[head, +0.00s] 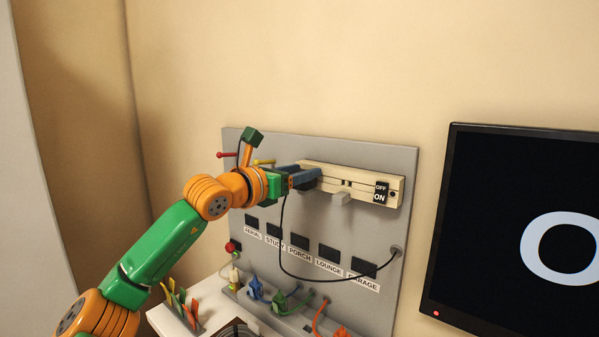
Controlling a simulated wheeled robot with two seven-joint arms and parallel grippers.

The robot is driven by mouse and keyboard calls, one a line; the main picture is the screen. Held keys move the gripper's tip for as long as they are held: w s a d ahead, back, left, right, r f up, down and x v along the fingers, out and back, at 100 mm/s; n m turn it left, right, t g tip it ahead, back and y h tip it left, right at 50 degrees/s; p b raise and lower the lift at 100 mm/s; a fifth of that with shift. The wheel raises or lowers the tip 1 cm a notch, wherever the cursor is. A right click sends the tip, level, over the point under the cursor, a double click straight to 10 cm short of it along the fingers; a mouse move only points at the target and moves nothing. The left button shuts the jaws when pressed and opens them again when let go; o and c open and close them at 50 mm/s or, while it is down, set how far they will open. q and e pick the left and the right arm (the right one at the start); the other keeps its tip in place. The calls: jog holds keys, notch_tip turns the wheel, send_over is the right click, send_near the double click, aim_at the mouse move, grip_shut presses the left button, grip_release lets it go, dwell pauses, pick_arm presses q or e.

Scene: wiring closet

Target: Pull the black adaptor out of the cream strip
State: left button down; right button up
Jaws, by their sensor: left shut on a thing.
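The cream strip (362,182) is fixed along the upper part of a grey wall panel, with an OFF/ON switch at its right end. My left gripper (312,178) is at the left end of the strip, its blue fingers shut on the black adaptor. The fingers hide most of the adaptor, and I cannot tell how far it sits in the strip. A black cable (282,240) hangs down from the gripper area and loops right to a round grommet on the panel. My right gripper is not in view.
The grey panel (235,190) has dark sockets labelled STUDY, PORCH, LOUNGE and GARAGE. A black screen (480,220) stands at right.

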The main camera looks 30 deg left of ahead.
pick_arm(q)
jog(key=shift+f, duration=0.25)
jog(key=shift+s+f+b, duration=0.1)
jog(key=shift+s+b, duration=0.2)
jog(key=shift+b, duration=0.15)
jog(key=s+b, duration=0.1)
jog(key=s, duration=0.1)
jog(key=s+b, duration=0.2)
jog(key=s, duration=0.1)
jog(key=shift+s+a+r, duration=0.15)
jog(key=shift+a+r, duration=0.05)
jog(key=s+r, duration=0.3)
jog(key=s, duration=0.3)
jog(key=shift+a+p, duration=0.3)
jog(key=shift+p, duration=0.05)
jog(key=shift+w, duration=0.1)
